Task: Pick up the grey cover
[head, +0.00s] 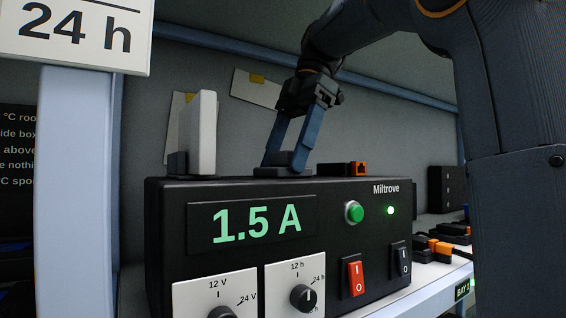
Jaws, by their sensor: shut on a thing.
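The grey cover (284,171) is a low dark grey piece on top of the black Miltrove box, left of the middle of its top. My gripper (283,164) comes down from above with its two blue fingers and is shut on it. The fingertips stand at the left and right of the cover. The cover appears to be at the level of the box top; I cannot tell whether it touches it. Its underside is hidden.
The Miltrove box (330,192) has a 1.5 A display, knobs, a green button and switches. A pale upright plate (203,132) stands left of my gripper. A black and orange connector (345,169) lies close on the right. A post (75,180) stands at left. More connectors (437,247) lie at right.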

